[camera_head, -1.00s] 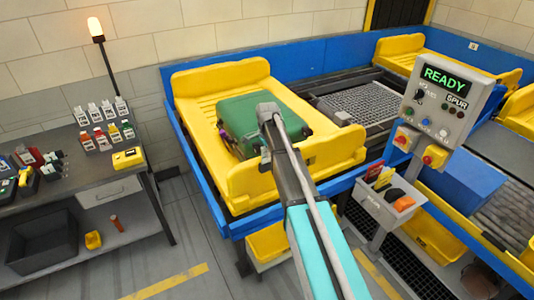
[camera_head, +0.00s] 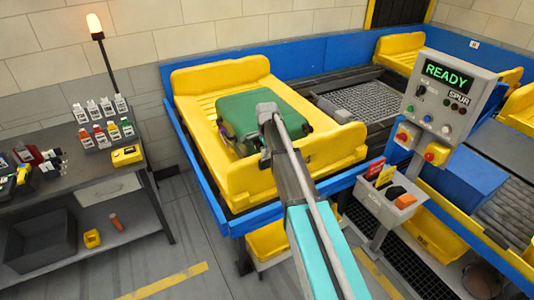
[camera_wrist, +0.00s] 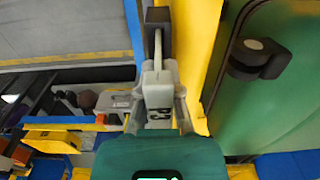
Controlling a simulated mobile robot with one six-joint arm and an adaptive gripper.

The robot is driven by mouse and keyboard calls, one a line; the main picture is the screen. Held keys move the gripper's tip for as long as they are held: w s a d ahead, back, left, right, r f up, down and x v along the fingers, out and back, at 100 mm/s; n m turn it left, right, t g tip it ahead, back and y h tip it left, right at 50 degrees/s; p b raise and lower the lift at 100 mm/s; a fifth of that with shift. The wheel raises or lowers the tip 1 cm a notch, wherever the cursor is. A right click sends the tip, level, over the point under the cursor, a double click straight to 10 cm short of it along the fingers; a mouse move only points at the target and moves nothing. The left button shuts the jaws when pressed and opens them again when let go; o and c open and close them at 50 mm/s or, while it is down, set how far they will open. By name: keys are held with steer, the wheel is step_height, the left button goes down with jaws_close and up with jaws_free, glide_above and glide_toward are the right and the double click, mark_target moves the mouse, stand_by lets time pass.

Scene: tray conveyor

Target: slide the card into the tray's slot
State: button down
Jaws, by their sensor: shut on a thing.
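The yellow tray (camera_head: 188,92) lies on the blue-sided conveyor and carries a green suitcase (camera_head: 245,103). My gripper (camera_wrist: 157,75) is shut on the card (camera_wrist: 157,45), which shows in the wrist view as a thin pale strip, edge-on, beyond the fingers. The strip points at a dark block (camera_wrist: 158,18) beside the yellow tray rim (camera_wrist: 205,30), apparently the slot holder. I cannot tell whether the card's far end is inside it or only against it. In the head view my arm hides the card and slot.
The suitcase (camera_wrist: 285,70) with its black wheel is close on the right in the wrist view. A control panel (camera_head: 447,100) reading READY and a small card bin (camera_head: 385,208) stand right of the tray. A workbench (camera_head: 75,175) with bottles stands at the left.

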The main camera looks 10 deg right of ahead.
steer(key=shift+f+b, duration=0.6)
steer(key=shift+f, duration=0.05)
steer(key=c, duration=0.7)
jaws_free()
steer(key=shift+r, duration=0.1)
step_height(320, 180, up, 11)
steer(key=p, duration=1.1)
stand_by(0.6)
steer(key=s+f+n+b, duration=0.4)
steer(key=s, duration=0.5)
steer(key=s+f+n+b, duration=0.4)
steer(key=s+n, duration=0.1)
steer(key=s, duration=0.5)
steer(key=s+f+n+b, duration=0.4)
steer(key=s+n, duration=0.1)
steer(key=s, duration=0.5)
steer(key=shift+d+f, duration=0.2)
steer(key=shift+d, duration=0.05)
